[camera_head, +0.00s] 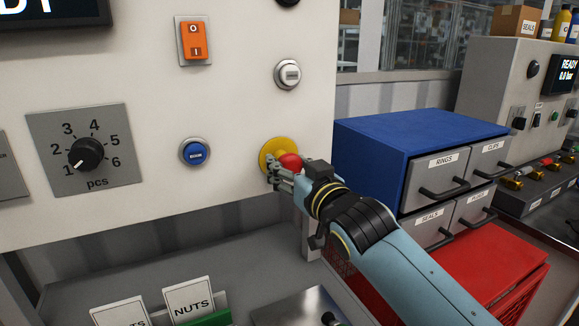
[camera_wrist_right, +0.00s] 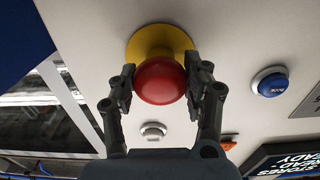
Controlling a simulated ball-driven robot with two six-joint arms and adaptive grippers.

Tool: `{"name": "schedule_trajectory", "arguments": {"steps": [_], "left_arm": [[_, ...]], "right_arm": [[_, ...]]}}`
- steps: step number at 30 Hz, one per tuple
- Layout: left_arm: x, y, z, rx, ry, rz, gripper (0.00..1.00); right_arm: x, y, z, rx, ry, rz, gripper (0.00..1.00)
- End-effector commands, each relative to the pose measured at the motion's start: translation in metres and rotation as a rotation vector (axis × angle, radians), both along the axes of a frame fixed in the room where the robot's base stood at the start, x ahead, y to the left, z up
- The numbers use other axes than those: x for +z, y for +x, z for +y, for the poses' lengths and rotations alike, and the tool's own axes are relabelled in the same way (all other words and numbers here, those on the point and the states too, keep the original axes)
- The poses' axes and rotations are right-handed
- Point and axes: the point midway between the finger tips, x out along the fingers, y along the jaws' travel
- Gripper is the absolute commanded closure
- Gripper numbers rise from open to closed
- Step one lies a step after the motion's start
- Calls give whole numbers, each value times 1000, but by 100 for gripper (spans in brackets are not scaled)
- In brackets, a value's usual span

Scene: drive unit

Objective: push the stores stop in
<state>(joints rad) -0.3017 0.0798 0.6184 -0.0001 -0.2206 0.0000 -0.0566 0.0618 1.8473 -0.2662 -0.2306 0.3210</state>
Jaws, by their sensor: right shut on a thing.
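The stores stop is a red mushroom button (camera_head: 290,161) on a yellow round plate (camera_head: 267,152), low on the right of the pale panel. My right gripper (camera_head: 280,174) is at the button in the head view and hides part of it. In the right wrist view the red button (camera_wrist_right: 160,81) sits between the two fingers, which are shut on its sides. The yellow plate (camera_wrist_right: 150,40) shows behind it. My left gripper is not in view.
The panel also carries a blue button (camera_head: 194,152), a grey button (camera_head: 288,74), an orange switch (camera_head: 195,41) and a numbered dial (camera_head: 86,153). A blue drawer cabinet (camera_head: 390,135) and a red crate (camera_head: 500,265) stand at the right, near my right arm.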

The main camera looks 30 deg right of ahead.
Motion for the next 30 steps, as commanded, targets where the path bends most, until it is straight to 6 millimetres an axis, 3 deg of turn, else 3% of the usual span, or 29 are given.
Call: {"name": "schedule_trajectory", "arguments": {"steps": [2, 12, 18, 19, 24, 30], "left_arm": [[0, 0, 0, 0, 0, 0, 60], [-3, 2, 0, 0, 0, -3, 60], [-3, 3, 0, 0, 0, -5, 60], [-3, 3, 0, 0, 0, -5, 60], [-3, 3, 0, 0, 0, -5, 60], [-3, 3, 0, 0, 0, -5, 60]], "right_arm": [[0, 0, 0, 0, 1, 1, 100], [-1, 17, -1, -1, -1, 0, 100], [0, 16, -1, -1, 0, 0, 100], [0, 16, -1, -1, 0, -1, 49], [0, 16, -1, -1, 0, 0, 27], [0, 16, -1, -1, 0, 0, 26]]}}
